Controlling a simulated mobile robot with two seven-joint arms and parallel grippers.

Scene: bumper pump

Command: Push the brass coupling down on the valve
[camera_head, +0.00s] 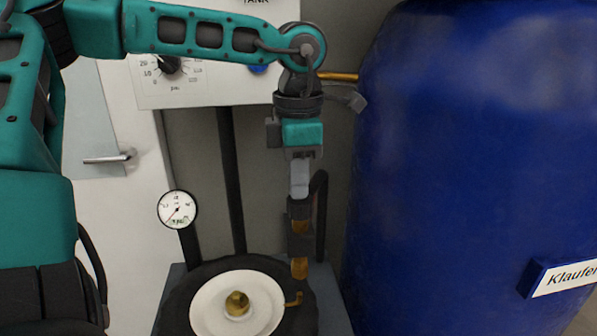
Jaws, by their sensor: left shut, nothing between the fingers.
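The brass coupling (301,246) is upright at the lower middle, under a dark sleeve joined to a black hose. Its lower brass part stands just above the bent brass valve (294,300); whether they touch I cannot tell. The valve sticks out at the right of the white disc (207,305). My left gripper (299,194) points straight down, shut and empty, with its fingertips at the top of the dark sleeve. Whether they press on it I cannot tell. My right gripper is not in view.
A large blue barrel (470,150) fills the right side. A pressure gauge (178,209) stands left of the coupling, by a dark post. A white panel with a dial (168,65) is behind my arm. The black bumper (180,290) surrounds the white disc.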

